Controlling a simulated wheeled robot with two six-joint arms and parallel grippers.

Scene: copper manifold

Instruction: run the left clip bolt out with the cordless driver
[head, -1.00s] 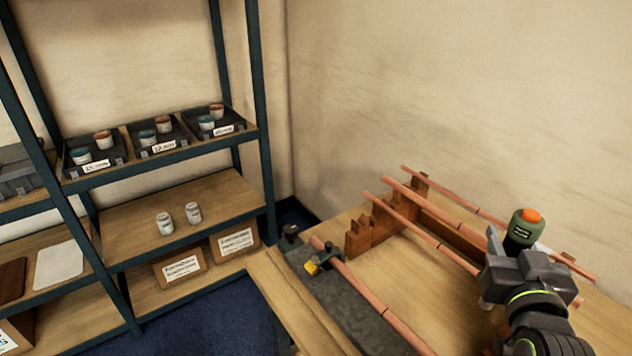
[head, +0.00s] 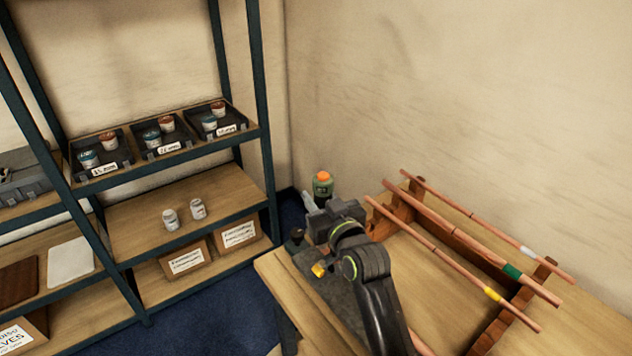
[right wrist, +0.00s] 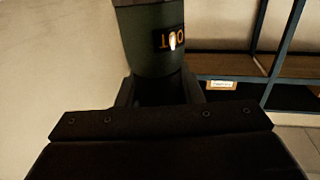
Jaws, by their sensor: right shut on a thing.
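My right gripper (head: 325,208) is shut on the cordless driver (head: 322,186), a dark green body with an orange top. It holds the driver upright above the far left end of the grey slab on the bench. In the right wrist view the driver (right wrist: 150,45) sits between the jaws (right wrist: 158,92), with orange lettering on its side. A dark knob-like part (head: 295,238) and a yellow piece (head: 319,270) are at that end of the slab. I cannot tell which part is the left clip bolt. The driver's tip is hidden behind my gripper. My left gripper is not in view.
Copper pipes (head: 440,240) with white, green and yellow bands lie across wooden supports on the bench (head: 280,285). My right arm covers much of the grey slab (head: 335,292). A shelf rack (head: 265,130) with trays of tins stands at the left, beyond a floor gap.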

